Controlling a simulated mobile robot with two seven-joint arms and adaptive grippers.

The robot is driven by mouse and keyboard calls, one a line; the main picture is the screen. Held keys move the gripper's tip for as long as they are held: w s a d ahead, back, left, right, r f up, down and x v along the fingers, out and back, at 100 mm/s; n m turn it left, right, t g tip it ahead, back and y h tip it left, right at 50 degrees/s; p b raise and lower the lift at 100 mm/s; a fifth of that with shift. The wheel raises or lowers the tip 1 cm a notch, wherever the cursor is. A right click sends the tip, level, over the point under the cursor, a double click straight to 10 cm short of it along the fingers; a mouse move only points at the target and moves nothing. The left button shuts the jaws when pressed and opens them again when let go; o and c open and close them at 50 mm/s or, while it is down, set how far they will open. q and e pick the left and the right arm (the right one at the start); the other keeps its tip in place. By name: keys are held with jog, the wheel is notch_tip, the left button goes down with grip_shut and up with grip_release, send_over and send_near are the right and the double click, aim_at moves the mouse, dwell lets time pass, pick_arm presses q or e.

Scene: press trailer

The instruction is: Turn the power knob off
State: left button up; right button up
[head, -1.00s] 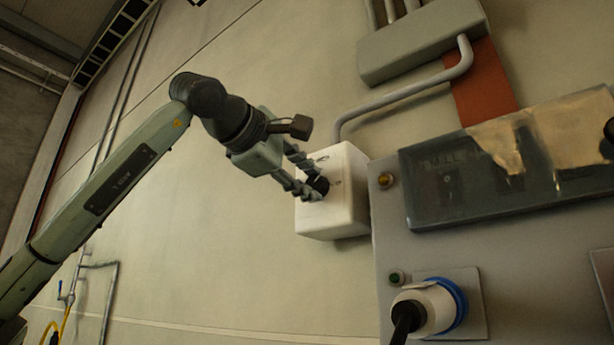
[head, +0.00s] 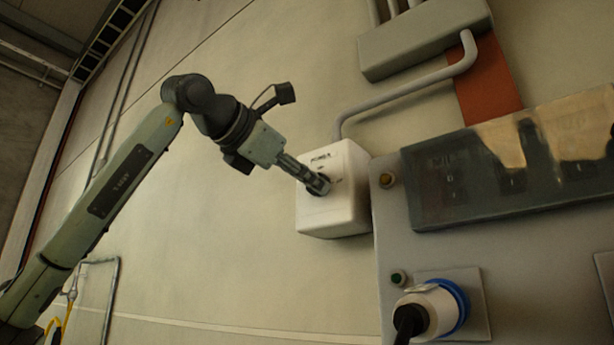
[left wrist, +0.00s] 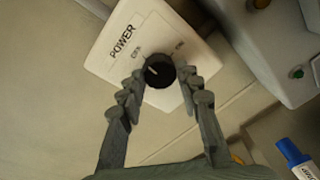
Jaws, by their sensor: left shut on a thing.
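The white power box (head: 342,205) is fixed to the wall at the middle of the head view. It also shows in the left wrist view (left wrist: 110,65), with the word POWER and two small labels too blurred to read. The round black power knob (left wrist: 158,71) is on its front. The knob's white pointer line leans toward the label nearer the word POWER. My left gripper (head: 318,184) is shut on the knob, with one finger on either side of it in the left wrist view (left wrist: 162,80). In the head view the fingers mostly hide the knob. My right gripper is not in view.
A grey panel (head: 390,245) with a dark glossy cover (head: 480,185) stands right of the box. A blue and white plug (head: 435,305) sticks out below. A grey conduit (head: 400,95) runs above the box. The wall left of the box is bare.

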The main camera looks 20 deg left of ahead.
pick_arm(q)
jog(key=shift+n, duration=0.4)
jog(key=o, duration=1.2)
jog(key=shift+c, duration=0.2)
jog(key=v, duration=1.2)
jog(key=shift+a, duration=0.1)
